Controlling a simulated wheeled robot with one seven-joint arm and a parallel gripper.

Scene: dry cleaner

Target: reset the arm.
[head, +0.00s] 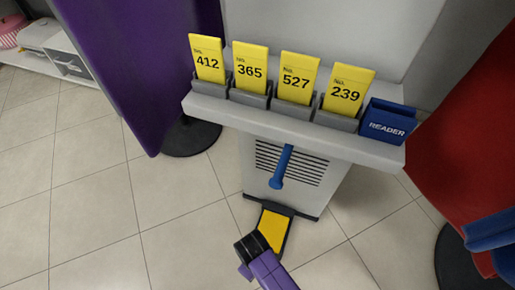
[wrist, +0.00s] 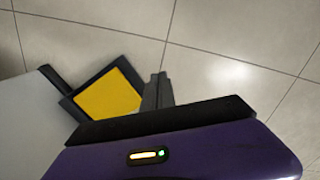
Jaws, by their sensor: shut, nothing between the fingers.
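My gripper (wrist: 158,88) shows in the wrist view as two dark grey fingers pressed together, with nothing between them. It is above the tiled floor, just right of the yellow pedal (wrist: 108,94) in its black frame. In the head view, a purple and black part of my arm (head: 266,271) is at the bottom centre, in front of the same pedal (head: 273,230). The fingers cannot be made out in the head view.
A grey kiosk shelf (head: 270,118) holds several yellow numbered tickets, 412 (head: 207,60) to 239 (head: 346,90), and a blue READER box (head: 388,122). A blue lever (head: 281,168) hangs below. A purple drape (head: 140,70) stands left, a red one (head: 470,130) right.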

